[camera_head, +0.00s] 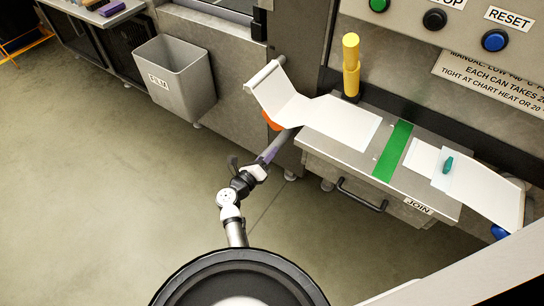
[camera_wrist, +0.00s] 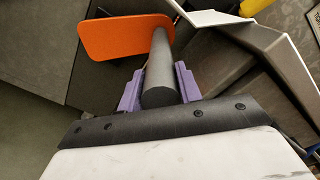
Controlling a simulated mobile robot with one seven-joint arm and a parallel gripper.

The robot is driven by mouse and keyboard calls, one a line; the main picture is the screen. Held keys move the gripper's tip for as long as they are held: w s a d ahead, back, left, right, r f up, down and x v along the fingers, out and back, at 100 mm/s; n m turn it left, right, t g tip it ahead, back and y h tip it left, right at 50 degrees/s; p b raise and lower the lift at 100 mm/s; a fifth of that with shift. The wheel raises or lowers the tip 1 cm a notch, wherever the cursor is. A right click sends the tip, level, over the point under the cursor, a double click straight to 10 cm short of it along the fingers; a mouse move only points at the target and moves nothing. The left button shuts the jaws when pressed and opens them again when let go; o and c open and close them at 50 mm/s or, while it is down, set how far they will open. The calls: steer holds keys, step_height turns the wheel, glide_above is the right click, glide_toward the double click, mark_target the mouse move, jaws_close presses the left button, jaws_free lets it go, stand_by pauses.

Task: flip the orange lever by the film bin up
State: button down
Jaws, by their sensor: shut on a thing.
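The orange lever shows as a flat orange plate (camera_wrist: 122,36) with a dark grey rod in the wrist view. In the head view only a small orange part (camera_head: 271,121) shows below the white sheet, left of the bench. My gripper (camera_wrist: 158,85) has its purple fingers on both sides of the grey rod (camera_wrist: 159,70), shut on it. In the head view my gripper (camera_head: 268,154) reaches up toward the lever from below, and its fingertips are hard to make out. The grey film bin (camera_head: 178,80) stands to the left of the lever.
A white sheet (camera_head: 345,122) lies on the metal bench and bends upward at its left end, close above the lever. The bench has a green strip (camera_head: 393,150), a yellow post (camera_head: 351,66) and a black handle (camera_head: 361,195). The floor to the left (camera_head: 90,190) is clear.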

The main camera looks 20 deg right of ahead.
steer(key=shift+w+a+r, duration=0.5)
steer(key=shift+w+r, duration=0.2)
steer(key=shift+r, duration=0.15)
steer(key=c, duration=1)
jaws_free()
steer(key=shift+o, duration=0.2)
steer(key=shift+a, duration=0.1)
steer(key=b+v, duration=0.2)
steer(key=v, duration=1.1)
steer(key=shift+s+a+b, duration=0.25)
steer(key=shift+b, duration=0.15)
